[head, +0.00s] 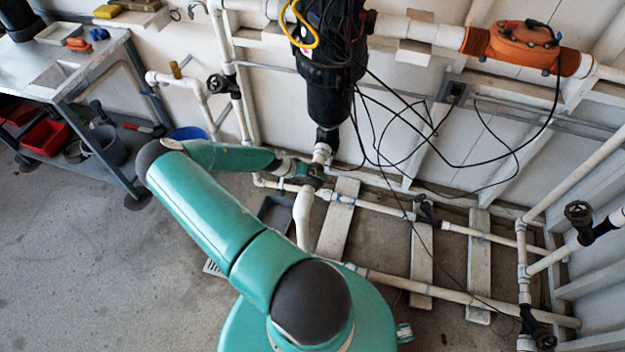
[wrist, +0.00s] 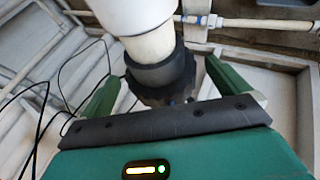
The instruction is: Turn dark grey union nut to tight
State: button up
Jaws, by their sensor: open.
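The dark grey union nut (wrist: 160,74) shows in the wrist view as a thick ribbed ring on a white pipe (wrist: 150,45). My gripper (wrist: 164,70) is open. Its green fingers stand on the left and right of the nut, with visible gaps on both sides, so it does not appear to grip it. The dark palm edge hides the lower part of the nut. In the head view my gripper (head: 308,172) is at the pipe joint below the black reactor vessel (head: 330,90); the nut is hard to tell apart there.
Black cables (head: 440,160) hang from the vessel toward the right. An orange pipe unit (head: 520,48) is at upper right. White pipes (head: 430,288) and boards run low along the wall. A metal workbench (head: 65,62) stands at upper left. The floor (head: 100,270) at left is clear.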

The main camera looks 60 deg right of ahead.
jog(key=shift+x, duration=1.7)
jog(key=c, duration=0.9)
jog(key=shift+r+t, duration=0.1)
jog(key=shift+t, duration=0.3)
jog(key=shift+d+m+t+y, duration=0.1)
jog(key=shift+m+t+y, duration=0.4)
jog(key=shift+t, duration=1.1)
jog(key=shift+m+t, duration=0.3)
jog(key=shift+t, duration=1.3)
jog(key=shift+t+y, duration=0.3)
jog(key=shift+t, duration=0.1)
